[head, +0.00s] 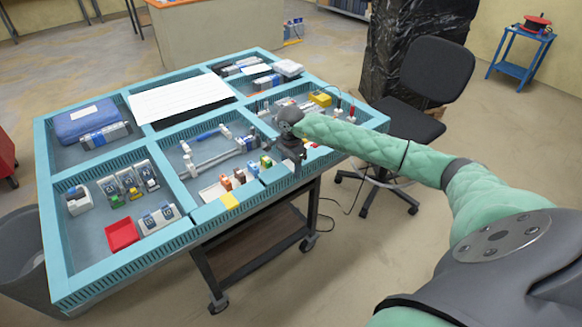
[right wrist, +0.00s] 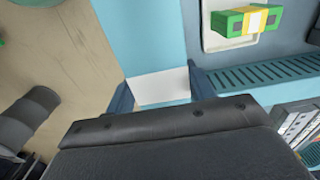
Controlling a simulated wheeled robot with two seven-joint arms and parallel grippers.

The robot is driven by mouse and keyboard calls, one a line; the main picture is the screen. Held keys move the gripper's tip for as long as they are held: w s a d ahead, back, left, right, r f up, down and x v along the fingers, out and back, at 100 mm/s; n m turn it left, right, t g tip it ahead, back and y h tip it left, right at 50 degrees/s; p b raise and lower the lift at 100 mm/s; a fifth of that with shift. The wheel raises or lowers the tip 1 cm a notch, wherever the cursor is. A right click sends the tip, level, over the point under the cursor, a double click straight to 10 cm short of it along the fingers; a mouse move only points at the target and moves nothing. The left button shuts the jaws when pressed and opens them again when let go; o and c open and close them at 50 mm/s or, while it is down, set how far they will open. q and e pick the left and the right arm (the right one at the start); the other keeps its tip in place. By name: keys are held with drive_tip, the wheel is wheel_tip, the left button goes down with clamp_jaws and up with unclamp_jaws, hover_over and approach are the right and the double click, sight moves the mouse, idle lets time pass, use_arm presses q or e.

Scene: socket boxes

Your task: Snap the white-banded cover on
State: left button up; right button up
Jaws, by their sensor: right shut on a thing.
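My right gripper (head: 291,162) is over the front rim of the blue table tray. In the right wrist view its two fingers (right wrist: 162,92) are shut on the white-banded cover (right wrist: 140,38), a plain light blue strip with a white band between the fingers. In the head view the cover (head: 273,175) shows just left of the gripper, along the front rim. I cannot tell whether it is seated or just above the rim. My left gripper is not in view.
Slotted light blue walls (right wrist: 262,76) divide the tray. A green block with a yellow and white band (right wrist: 245,20) sits in a white box behind the rim. A red bin (head: 122,234) and several sockets are at the left. A black chair (head: 438,75) stands right of the table.

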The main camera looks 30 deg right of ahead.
drive_tip(key=shift+f+b, duration=0.75)
idle(0.7)
drive_tip(key=o, duration=1.9)
drive_tip(key=shift+r, duration=0.1)
drive_tip(key=shift+r+p, duration=0.65)
drive_tip(key=shift+r, duration=3.1)
